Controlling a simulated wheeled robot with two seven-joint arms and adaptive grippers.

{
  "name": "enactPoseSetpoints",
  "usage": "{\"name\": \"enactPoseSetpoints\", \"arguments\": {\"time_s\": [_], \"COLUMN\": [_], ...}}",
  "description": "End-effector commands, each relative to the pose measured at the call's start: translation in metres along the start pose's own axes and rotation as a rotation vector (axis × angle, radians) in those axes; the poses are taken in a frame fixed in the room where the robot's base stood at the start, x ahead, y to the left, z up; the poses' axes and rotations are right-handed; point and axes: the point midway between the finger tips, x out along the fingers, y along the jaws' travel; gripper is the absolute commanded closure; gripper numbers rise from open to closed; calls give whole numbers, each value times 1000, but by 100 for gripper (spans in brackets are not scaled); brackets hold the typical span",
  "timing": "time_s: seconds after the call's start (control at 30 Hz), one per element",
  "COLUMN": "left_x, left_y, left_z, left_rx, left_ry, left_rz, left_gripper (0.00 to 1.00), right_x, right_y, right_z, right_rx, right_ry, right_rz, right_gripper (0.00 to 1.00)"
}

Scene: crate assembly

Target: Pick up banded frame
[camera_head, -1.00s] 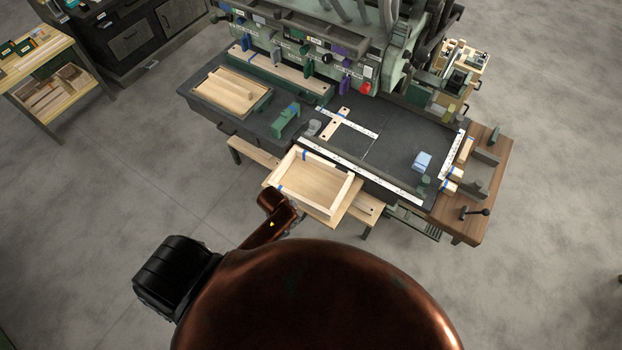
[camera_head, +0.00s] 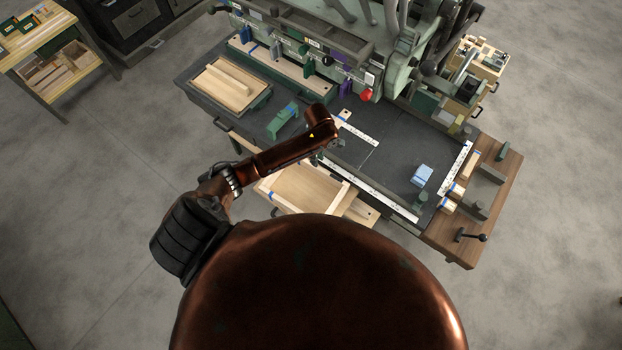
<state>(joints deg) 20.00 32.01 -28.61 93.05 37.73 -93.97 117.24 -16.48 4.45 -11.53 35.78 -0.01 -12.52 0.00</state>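The banded frame (camera_head: 341,196) is a pale wooden rectangular frame with blue bands. It lies on a light wood board at the front edge of the dark bench. My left arm covers its far left part and my round body hides its near edge. My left gripper (camera_head: 325,152) is small and mostly hidden below the copper wrist, over the far side of the frame near the bench edge. Its fingers are too hidden to tell open from shut. My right gripper is out of view.
The dark bench (camera_head: 376,158) carries white rulers, a green clamp-like block (camera_head: 283,121), a light blue block (camera_head: 421,175) and a wooden tray (camera_head: 230,84) at the left. A brown wooden side table (camera_head: 487,205) with a black lever stands at the right. A green machine rises behind.

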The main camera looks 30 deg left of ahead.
Motion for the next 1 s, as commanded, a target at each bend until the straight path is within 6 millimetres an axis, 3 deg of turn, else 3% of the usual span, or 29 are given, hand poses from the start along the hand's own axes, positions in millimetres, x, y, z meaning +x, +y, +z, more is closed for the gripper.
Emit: {"name": "enactPoseSetpoints", "arguments": {"time_s": [0.2, 0.43, 0.53, 0.7, 0.83, 1.0], "left_x": [13, 37, 52, 72, 76, 75], "left_y": [3, 3, 2, 3, 3, 3], "left_z": [-8, -8, -7, -6, -6, -5], "left_rx": [-64, -62, -61, -59, -58, -57], "left_ry": [9, 9, 9, 9, 8, 8], "left_rz": [-12, -11, -10, -8, -7, -7], "left_gripper": [81, 81, 81, 81, 81, 83], "right_x": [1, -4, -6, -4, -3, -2], "right_y": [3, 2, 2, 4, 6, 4], "right_z": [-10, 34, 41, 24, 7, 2], "right_rx": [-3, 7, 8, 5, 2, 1], "right_ry": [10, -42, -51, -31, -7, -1], "right_rz": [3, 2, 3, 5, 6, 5], "right_gripper": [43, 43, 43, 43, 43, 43]}}
